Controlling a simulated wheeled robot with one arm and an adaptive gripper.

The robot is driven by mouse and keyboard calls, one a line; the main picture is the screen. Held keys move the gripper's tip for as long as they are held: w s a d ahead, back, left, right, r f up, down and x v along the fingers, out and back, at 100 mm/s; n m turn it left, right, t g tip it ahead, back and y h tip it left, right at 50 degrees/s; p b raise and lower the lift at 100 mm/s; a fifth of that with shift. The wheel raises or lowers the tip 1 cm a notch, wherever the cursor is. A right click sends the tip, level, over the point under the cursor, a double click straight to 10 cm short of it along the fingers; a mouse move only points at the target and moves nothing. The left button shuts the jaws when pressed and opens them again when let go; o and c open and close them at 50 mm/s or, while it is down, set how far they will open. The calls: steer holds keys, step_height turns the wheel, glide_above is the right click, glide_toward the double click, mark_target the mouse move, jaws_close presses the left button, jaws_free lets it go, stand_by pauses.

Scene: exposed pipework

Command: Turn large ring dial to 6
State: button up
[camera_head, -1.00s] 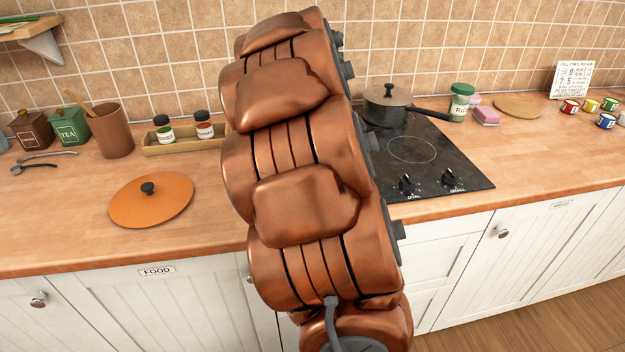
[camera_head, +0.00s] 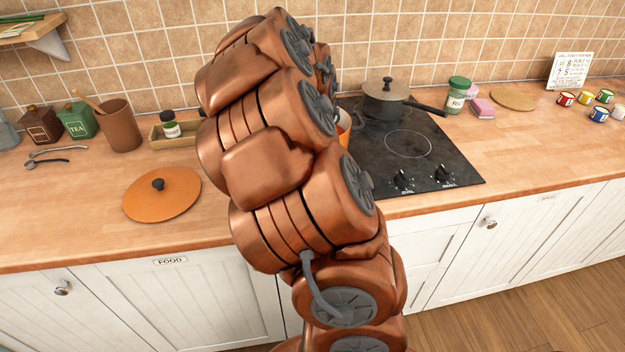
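The black hob (camera_head: 440,150) is set into the worktop right of my arm. Two black dials show at its front right corner: one with a label that is hard to read (camera_head: 403,181), and one labelled SMALL (camera_head: 442,174). I see no dial marked for the large ring; my copper arm covers the hob's left part. The dial numbers are too small to read. My gripper is not in view; it is hidden behind my arm or out of frame.
A grey lidded pan (camera_head: 386,100) stands at the back of the hob, handle pointing right. Part of an orange vessel (camera_head: 343,128) shows behind my arm. An orange lid (camera_head: 162,194) lies on the worktop at left. White cupboards (camera_head: 180,305) are below.

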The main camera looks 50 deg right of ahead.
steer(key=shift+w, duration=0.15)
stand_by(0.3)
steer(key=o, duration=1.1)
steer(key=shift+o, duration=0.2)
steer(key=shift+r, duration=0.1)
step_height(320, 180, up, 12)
